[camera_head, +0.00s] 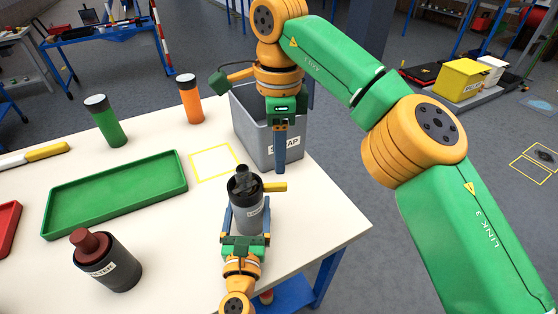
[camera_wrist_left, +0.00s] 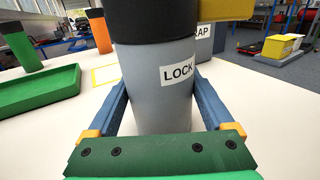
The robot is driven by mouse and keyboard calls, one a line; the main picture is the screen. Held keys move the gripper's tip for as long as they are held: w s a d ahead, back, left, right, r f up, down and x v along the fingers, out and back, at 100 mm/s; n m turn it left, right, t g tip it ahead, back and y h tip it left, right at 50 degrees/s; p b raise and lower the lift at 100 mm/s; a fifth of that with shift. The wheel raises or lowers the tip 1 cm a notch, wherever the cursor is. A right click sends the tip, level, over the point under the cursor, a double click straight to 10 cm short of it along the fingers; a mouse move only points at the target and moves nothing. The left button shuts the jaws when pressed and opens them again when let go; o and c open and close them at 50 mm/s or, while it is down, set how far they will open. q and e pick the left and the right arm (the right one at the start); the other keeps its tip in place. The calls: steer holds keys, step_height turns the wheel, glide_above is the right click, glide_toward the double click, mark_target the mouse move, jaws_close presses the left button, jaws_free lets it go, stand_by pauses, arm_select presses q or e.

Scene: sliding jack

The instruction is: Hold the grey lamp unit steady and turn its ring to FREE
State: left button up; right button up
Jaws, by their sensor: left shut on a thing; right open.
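The grey lamp unit (camera_head: 250,216) stands upright near the front of the white table, with a black ring on top. A yellow lever (camera_head: 274,187) sticks out from the ring to the right. The left wrist view shows the unit's grey body (camera_wrist_left: 150,100) with a LOCK label (camera_wrist_left: 177,73), and the yellow lever (camera_wrist_left: 226,9) at the top edge. My left gripper (camera_head: 245,212) is shut on the body, a blue finger on each side. My right gripper (camera_head: 280,170) is open and empty, pointing down behind the lever and above it; its fingers overlap edge-on.
A grey scrap bin (camera_head: 252,142) stands behind my right gripper. A green tray (camera_head: 117,194) lies to the left, with a filter canister (camera_head: 120,266) in front. A green canister (camera_head: 106,125) and an orange one (camera_head: 189,102) stand behind. A yellow-outlined square (camera_head: 213,163) is empty.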

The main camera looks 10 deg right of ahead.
arm_select(q)
steer(key=o, duration=1.4)
steer(key=shift+w, duration=0.1)
